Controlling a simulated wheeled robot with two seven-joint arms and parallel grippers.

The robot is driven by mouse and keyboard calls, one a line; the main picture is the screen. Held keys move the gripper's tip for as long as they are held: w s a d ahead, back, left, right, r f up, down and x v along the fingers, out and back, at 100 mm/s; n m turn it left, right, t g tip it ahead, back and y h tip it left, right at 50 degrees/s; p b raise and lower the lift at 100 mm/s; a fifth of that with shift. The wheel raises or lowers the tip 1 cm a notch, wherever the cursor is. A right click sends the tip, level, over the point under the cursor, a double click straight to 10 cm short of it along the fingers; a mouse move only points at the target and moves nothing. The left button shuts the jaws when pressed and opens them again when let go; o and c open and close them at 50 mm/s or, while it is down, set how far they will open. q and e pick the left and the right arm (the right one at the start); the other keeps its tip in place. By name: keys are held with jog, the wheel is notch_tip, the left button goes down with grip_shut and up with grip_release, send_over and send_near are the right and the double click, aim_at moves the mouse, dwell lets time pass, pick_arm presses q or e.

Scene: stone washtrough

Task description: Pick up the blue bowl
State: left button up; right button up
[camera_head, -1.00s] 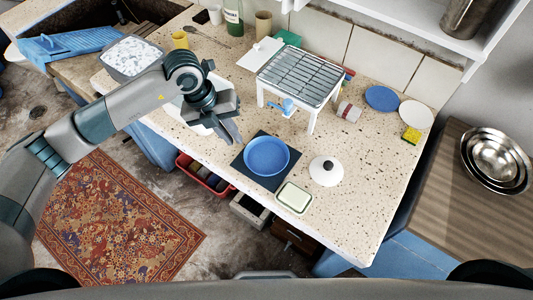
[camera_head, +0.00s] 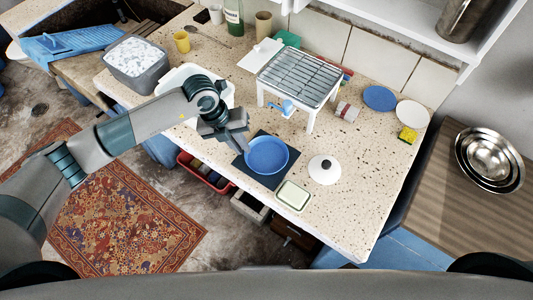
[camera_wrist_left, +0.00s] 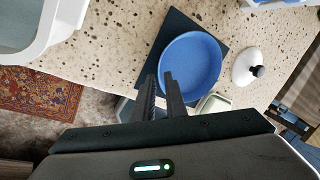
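The blue bowl (camera_head: 267,157) sits upright on a dark square mat (camera_head: 261,184) near the front edge of the speckled counter. It also shows in the left wrist view (camera_wrist_left: 192,62). My left gripper (camera_head: 243,150) is at the bowl's left rim, pointing down toward it. In the left wrist view its two fingers (camera_wrist_left: 159,76) stand a small gap apart, with the rim near their tips. I cannot tell whether they touch the bowl. My right gripper is not in view.
A white lidded knob piece (camera_head: 325,170) and a pale green dish (camera_head: 293,196) stand close right of the bowl. A white rack (camera_head: 300,76) stands behind. A white basin (camera_head: 180,80) is left under my arm. The counter's right front is clear.

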aim_at(267, 156)
pick_arm(q)
jog(key=shift+p+x, duration=0.35)
jog(key=shift+x, duration=0.6)
jog(key=shift+d+f, duration=0.1)
jog(key=shift+f, duration=0.35)
grip_shut()
jog(key=shift+r, duration=0.1)
